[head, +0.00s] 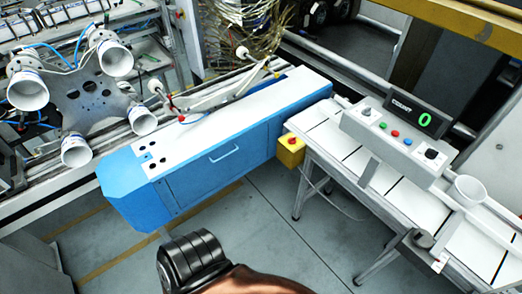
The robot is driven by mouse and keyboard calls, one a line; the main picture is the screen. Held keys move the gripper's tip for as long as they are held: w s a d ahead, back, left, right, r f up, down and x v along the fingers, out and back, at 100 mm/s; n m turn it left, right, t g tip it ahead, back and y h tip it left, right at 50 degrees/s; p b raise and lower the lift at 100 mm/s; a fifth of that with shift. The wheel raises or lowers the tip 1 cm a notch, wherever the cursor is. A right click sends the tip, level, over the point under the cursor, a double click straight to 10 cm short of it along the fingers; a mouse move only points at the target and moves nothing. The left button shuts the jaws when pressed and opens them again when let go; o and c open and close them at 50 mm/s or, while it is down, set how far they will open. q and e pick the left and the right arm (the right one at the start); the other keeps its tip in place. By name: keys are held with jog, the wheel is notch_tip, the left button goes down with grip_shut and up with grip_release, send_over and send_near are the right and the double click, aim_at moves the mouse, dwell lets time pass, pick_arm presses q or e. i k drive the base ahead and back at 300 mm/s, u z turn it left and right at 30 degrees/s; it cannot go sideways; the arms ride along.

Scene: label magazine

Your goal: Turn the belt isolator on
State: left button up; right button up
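No part is clearly labelled as the belt isolator. A dark rounded switch-like part (422,239) with a small pale tag is on the table's near side, at lower right. Its setting is too small to read. Neither gripper shows; only a black and copper-coloured part of my own arm is at the bottom centre.
The belt table (462,243) runs along the right. A yellow box with a red button (291,145) hangs by its left end. A display (417,116) reads 0. A white cup (468,190) stands right of the control box. A blue cabinet (222,155) is at centre; grey floor (285,235) is clear.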

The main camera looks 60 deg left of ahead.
aim_at(291, 140)
jog(key=u, duration=1.55)
